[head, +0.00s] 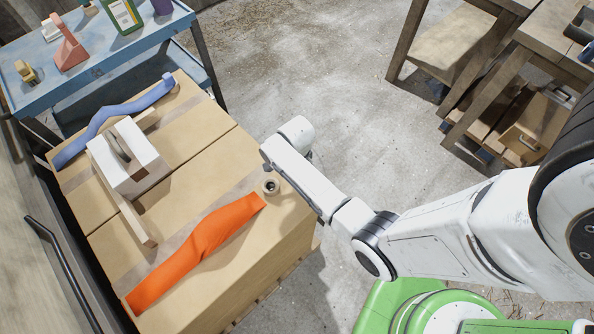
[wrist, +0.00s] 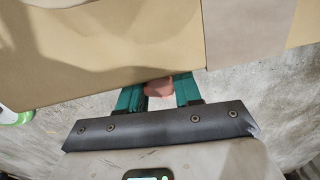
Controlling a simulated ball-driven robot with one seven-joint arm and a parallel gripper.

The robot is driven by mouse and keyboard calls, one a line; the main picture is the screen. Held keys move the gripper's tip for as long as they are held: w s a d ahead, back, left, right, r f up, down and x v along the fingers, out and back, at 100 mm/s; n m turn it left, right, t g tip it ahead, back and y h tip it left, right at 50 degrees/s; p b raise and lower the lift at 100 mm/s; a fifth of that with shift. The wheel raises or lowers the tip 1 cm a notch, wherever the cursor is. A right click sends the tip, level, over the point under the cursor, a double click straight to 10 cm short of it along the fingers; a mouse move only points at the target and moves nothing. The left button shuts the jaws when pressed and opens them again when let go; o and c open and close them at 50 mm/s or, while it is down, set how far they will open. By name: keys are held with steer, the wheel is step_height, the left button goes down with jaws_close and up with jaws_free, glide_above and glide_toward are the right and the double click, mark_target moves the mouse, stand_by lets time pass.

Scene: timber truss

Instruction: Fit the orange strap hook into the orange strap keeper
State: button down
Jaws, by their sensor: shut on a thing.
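The orange strap (head: 205,245) lies in a wavy band across the near part of the cardboard load, its right end close to the load's right edge. In the wrist view, the teal fingers of my gripper (wrist: 159,92) are shut on a small pinkish-orange piece (wrist: 158,88), which looks like the orange strap hook. It is mostly hidden between the fingers, in front of the load's edge. In the head view my arm hides the fingers and the held piece. I cannot make out the orange strap keeper in either view.
A white box (head: 128,158), a wooden bar and a blue strap (head: 115,117) lie farther back. A blue cart (head: 95,60) stands top left, wooden benches (head: 490,60) top right. Bare floor lies between.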

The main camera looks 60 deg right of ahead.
steer(key=shift+f+b, duration=0.65)
steer(key=shift+f, duration=0.3)
steer(key=c, duration=0.7)
jaws_free()
steer(key=shift+r, duration=0.1)
step_height(320, 180, up, 11)
steer(key=shift+f+p, duration=0.15)
steer(key=shift+p, duration=0.2)
